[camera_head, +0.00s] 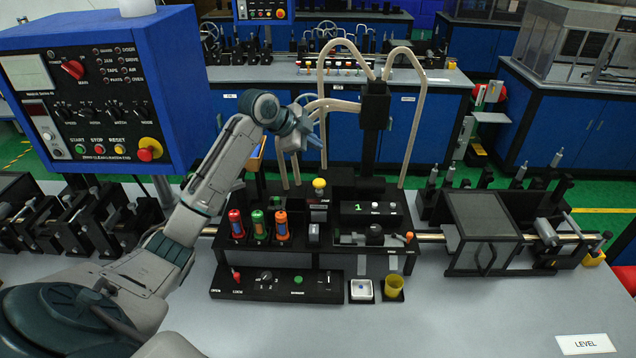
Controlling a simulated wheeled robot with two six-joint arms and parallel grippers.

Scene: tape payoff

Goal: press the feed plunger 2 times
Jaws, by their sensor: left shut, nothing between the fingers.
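The tape payoff unit (345,235) is a black station on the grey bench in the middle. A yellow-topped knob (319,184) stands upright on it; it may be the feed plunger, but I cannot read a label naming it. A small display (358,210) to its right shows a green 1. My left arm reaches in from the left. Its gripper (314,141) is shut and empty, above the yellow knob and apart from it, near the pale tubes. My right gripper is not in view.
Red, green and orange cylinders (282,226) stand left of the knob. Pale curved tubes (415,110) rise behind. A blue control box (95,95) fills the upper left. A black switch panel (277,285) lies in front, beside a yellow cup (394,285).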

